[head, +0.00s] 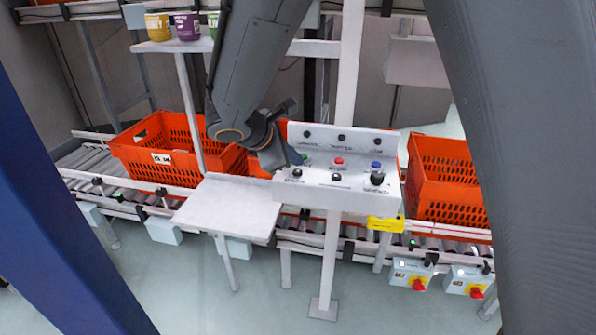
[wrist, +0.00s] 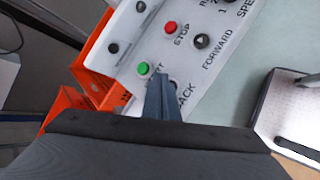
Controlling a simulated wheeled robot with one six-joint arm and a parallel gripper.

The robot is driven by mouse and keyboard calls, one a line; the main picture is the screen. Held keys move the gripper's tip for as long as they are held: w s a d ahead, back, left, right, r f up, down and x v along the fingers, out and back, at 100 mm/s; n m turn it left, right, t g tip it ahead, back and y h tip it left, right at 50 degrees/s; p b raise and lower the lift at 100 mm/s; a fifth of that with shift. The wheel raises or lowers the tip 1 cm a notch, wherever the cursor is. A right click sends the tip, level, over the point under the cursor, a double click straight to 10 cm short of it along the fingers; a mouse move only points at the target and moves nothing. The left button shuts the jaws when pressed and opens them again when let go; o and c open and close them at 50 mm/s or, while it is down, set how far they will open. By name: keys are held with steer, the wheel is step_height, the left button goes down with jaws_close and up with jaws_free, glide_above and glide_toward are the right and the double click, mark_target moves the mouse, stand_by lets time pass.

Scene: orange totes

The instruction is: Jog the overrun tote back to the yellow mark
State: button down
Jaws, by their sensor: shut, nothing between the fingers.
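A white control panel (head: 345,200) stands in front of the conveyor. My gripper (head: 298,157) is shut and empty at the panel's left side. In the wrist view its fingertips (wrist: 158,82) lie over the panel beside the green button (wrist: 144,68) and the "BACK" label, largely hiding the control there. Whether they touch it I cannot tell. The red STOP button (wrist: 170,28) and black FORWARD button (wrist: 202,41) show clear. An orange tote (head: 445,185) sits on the rollers right of the yellow mark (head: 385,223). Another orange tote (head: 165,150) sits at left.
More orange shows behind the panel, mostly hidden. A bare white shelf (head: 230,207) adjoins the panel's left. Coloured cups (head: 187,25) stand on a higher shelf. Grey boxes with red switches (head: 418,284) hang below the conveyor at right.

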mark_target(294, 174)
steer(key=shift+f, duration=0.15)
steer(key=shift+f+b, duration=0.3)
steer(key=shift+b, duration=0.05)
steer(key=shift+f+b, duration=0.4)
steer(key=shift+f, duration=0.05)
stand_by(0.7)
steer(key=shift+r, duration=0.2)
steer(key=shift+r+p, duration=0.7)
steer(key=shift+r+p, duration=1.85)
steer(key=shift+r, duration=0.7)
